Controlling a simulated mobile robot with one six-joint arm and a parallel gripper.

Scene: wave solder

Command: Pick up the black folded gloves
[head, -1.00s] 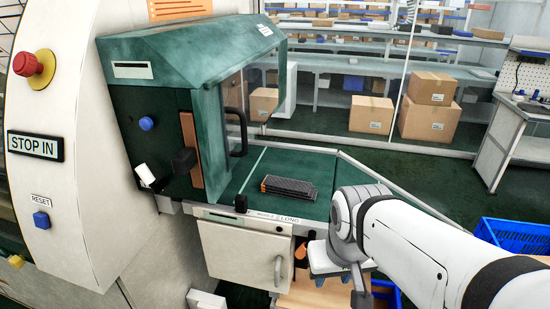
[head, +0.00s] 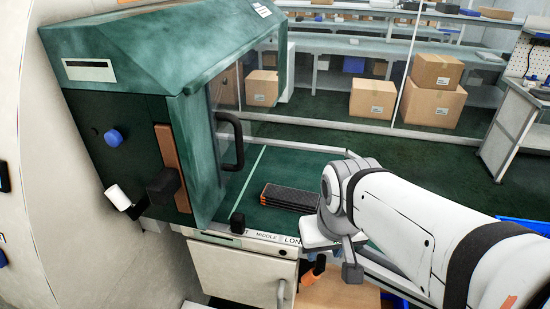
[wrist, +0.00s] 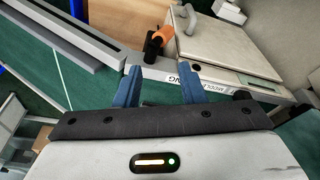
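A flat, dark, ribbed bundle (head: 290,197) with an orange left end lies on the green work surface of the machine in the head view. It may be the black folded gloves, but I cannot tell for sure. My gripper (wrist: 160,80) is open and empty in the wrist view, with its two blue fingers apart. In the head view it hangs to the right of and in front of the bundle, near the surface's front edge. My arm covers the area just right of the bundle. The bundle is not seen in the wrist view.
A green machine hood (head: 160,60) with a black handle (head: 233,140) stands left of the bundle. A pale cabinet door (head: 240,275) is below the surface. An orange and black object (wrist: 160,42) shows beyond my fingers. Cardboard boxes (head: 435,85) stand behind the glass.

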